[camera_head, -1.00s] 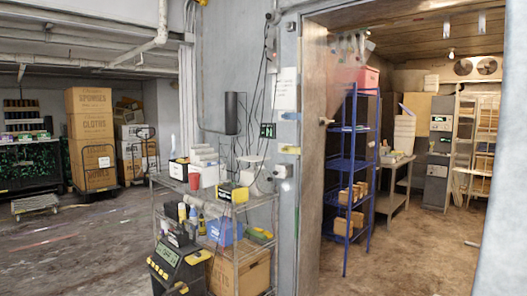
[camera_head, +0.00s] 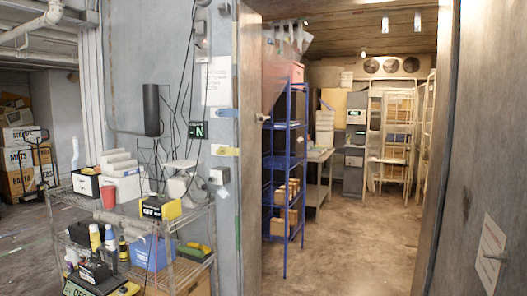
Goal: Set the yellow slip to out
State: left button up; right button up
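A small yellow slip (camera_head: 226,151) is on the grey wall post just left of the freezer doorway, below a blue slip (camera_head: 228,113). It is too small for me to read how it is set. Neither of my grippers shows in this view.
A wire shelf (camera_head: 205,218) loaded with boxes, bottles and a red cup (camera_head: 109,196) stands below the slips. The open doorway leads to a blue rack (camera_head: 285,165) and free floor (camera_head: 345,245). A grey panel with a notice (camera_head: 492,254) closes the right side.

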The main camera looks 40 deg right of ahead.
aim_at(225, 150)
jog(key=i+l+z, duration=0.2)
jog(key=i+z, duration=0.3)
jog(key=i, duration=0.15)
jog(key=i+j+z, duration=0.1)
jog(key=i+z, duration=0.35)
jog(key=i, duration=0.2)
